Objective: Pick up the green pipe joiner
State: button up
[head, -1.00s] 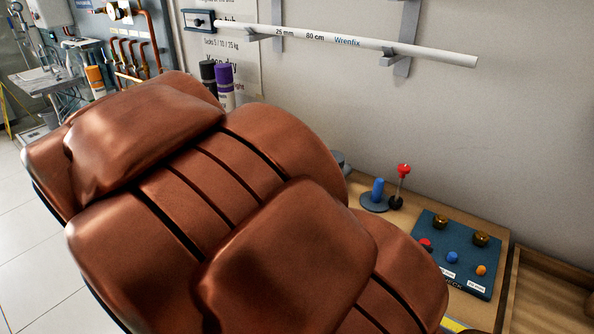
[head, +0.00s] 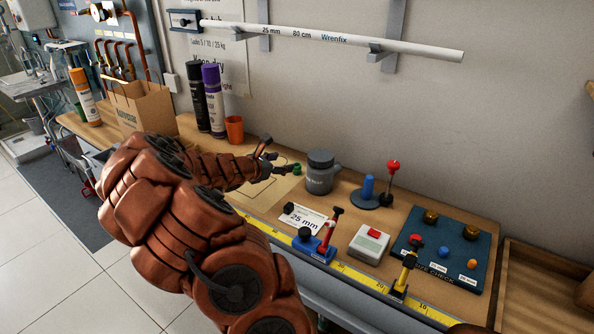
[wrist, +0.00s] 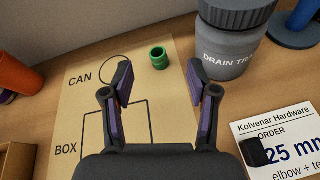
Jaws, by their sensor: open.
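The green pipe joiner (wrist: 159,58) is a short ring-like piece with an open top. It stands upright at the upper right edge of the light brown mat (wrist: 75,108) marked "CAN" and "BOX". It also shows in the head view (head: 297,169), small, just beyond my gripper (head: 270,163). In the wrist view my gripper (wrist: 160,84) is open and empty, its dark fingers with purple pads wide apart. The joiner lies ahead of the gap between the fingertips, touching neither finger.
A grey drain trap jar (wrist: 228,42) stands close right of the joiner. An order card (wrist: 283,140) lies at right. An orange cup (head: 234,129) and spray cans (head: 213,100) stand to the left. A blue peg stand (head: 367,190) and red-knobbed lever (head: 391,180) stand further right.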

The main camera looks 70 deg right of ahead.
aim_at(295, 168)
jog(key=d+f+n, duration=0.2)
jog(key=f, duration=0.1)
jog(key=d+f, duration=0.1)
jog(key=f, duration=0.1)
jog(key=shift+w+f+n+t, duration=0.1)
jog(key=shift+f+n+t, duration=0.05)
jog(key=shift+n+t, duration=0.25)
jog(key=shift+x, duration=1.15)
jog(key=shift+d+p, duration=0.5)
jog(key=shift+s+p+x, duration=0.2)
jog(key=shift+p+x, duration=0.5)
jog(key=shift+x, duration=1.5)
jog(key=c, duration=0.9)
